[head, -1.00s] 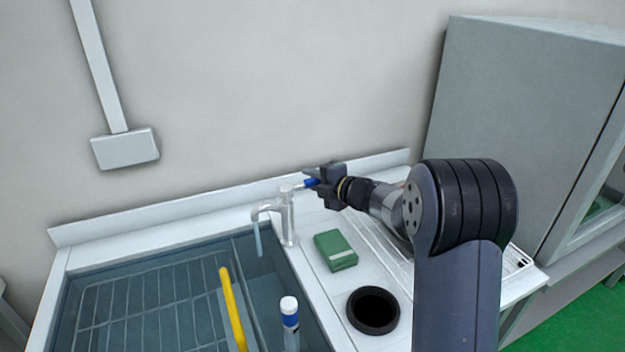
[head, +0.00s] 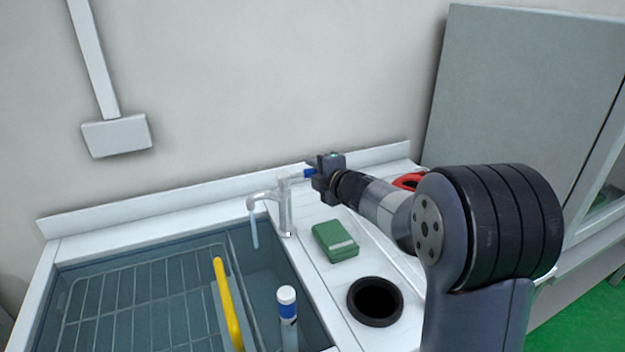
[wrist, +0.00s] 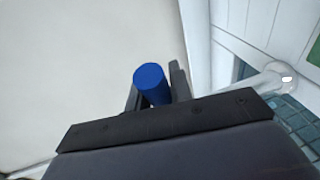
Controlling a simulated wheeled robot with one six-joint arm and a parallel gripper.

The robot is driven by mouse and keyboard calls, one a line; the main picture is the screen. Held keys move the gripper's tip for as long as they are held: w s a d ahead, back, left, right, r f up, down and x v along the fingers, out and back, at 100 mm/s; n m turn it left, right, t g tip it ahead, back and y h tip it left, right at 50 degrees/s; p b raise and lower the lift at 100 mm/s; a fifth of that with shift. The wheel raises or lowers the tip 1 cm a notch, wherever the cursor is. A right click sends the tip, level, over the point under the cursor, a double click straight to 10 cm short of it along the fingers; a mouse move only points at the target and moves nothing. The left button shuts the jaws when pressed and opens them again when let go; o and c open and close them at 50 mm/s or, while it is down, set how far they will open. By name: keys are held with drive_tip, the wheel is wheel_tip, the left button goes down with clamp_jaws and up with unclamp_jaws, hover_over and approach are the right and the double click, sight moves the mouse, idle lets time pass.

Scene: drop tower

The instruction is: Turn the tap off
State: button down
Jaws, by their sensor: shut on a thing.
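The metal tap (head: 284,208) stands at the back right edge of the sink, its spout over the basin. A pale blue stream of water (head: 254,230) hangs from the spout. The tap's lever has a blue end (head: 310,173), pointing right. My gripper (head: 314,176) is at this lever end and is shut on it. In the wrist view the blue lever end (wrist: 150,82) sits between the two dark fingers, and the tap's spout (wrist: 268,82) shows at the right.
A green box (head: 335,241) and a black round opening (head: 375,300) are on the counter right of the sink. A yellow bar (head: 226,300) and a white-and-blue capped bottle (head: 287,303) are in the sink (head: 262,268). A red ring-like thing (head: 408,181) lies behind my arm. A wall is behind.

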drive_tip(key=shift+s+d+f+m+t+h+b, duration=0.1)
drive_tip(key=shift+s+m+t+h+b, duration=0.35)
drive_tip(key=shift+b, duration=0.8)
drive_tip(key=shift+s+d+f+m+t+h+b, duration=0.1)
drive_tip(key=shift+s+m+t+h+b, duration=0.15)
drive_tip(key=shift+m+h+b, duration=0.7)
drive_tip(key=s+a+m+g+h+b, duration=0.3)
drive_tip(key=s+m+h+b, duration=0.4)
drive_tip(key=m+h+b, duration=0.4)
drive_tip(key=m+h, duration=0.1)
drive_tip(key=h, duration=0.4)
drive_tip(key=shift+s+a+r+g+b, duration=0.15)
drive_tip(key=shift+s+r+g+b, duration=0.15)
drive_tip(key=shift+s+b, duration=0.1)
drive_tip(key=shift+f, duration=0.1)
drive_tip(key=c, duration=1.3)
unclamp_jaws()
drive_tip(key=shift+a, duration=0.1)
